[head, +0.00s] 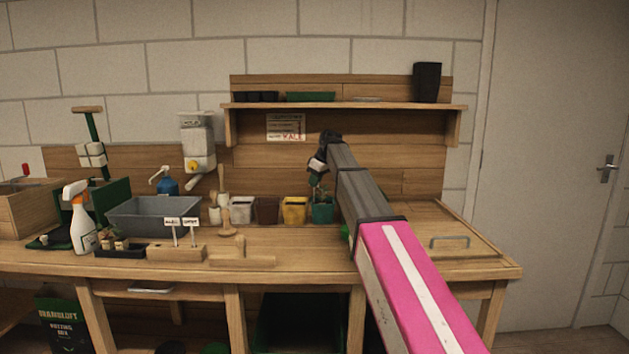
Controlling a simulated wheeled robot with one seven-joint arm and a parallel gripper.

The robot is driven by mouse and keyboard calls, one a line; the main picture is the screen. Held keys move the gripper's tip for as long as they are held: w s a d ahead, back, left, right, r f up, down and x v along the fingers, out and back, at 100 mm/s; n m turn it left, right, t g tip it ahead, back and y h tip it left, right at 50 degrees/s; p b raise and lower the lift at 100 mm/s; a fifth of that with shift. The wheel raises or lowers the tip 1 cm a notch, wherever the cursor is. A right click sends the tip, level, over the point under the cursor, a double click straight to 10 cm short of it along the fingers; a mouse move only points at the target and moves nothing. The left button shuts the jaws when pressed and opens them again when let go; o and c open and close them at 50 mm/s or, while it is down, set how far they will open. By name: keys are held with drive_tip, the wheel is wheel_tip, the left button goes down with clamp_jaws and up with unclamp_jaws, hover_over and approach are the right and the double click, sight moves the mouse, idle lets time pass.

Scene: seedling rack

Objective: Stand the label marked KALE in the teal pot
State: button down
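The teal pot (322,211) stands on the bench at the right end of a row of pots, with something dark green showing above its rim. My gripper (317,178) is just above this pot, pointing down. A small pale patch shows at the gripper, and I cannot tell if it is a label or part of the gripper. The fingers are too small and dark to show whether they are open or shut. A wooden block (176,254) at the front left holds two white upright labels (181,221); their lettering is too small to read surely.
A yellow pot (294,210), a brown pot (267,211) and a whitish pot (242,210) stand left of the teal pot. A grey tub (153,218) and a spray bottle (80,220) are further left. A shelf (345,106) hangs above. The bench's right side is mostly clear.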

idle(0.4)
drive_tip(key=c, duration=1.3)
unclamp_jaws()
drive_tip(key=shift+r, duration=0.15)
drive_tip(key=shift+r, duration=4.35)
